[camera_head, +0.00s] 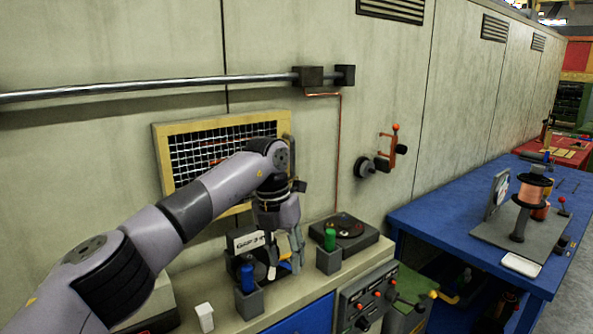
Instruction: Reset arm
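My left arm reaches in from the left. Its gripper (285,268) points down over the bench, with its fingers apart and nothing seen between them. A blue cylinder in a grey holder (248,304) stands left of the gripper. A green cylinder (330,240) in a grey holder stands right of it. My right gripper is not in view.
A second dark plate unit (344,233) sits at the back of the bench. A yellow-framed mesh panel (160,160) is on the wall behind my arm. A lever panel (366,300) fronts the bench. A blue table (430,215) with a copper spool (530,193) stands right.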

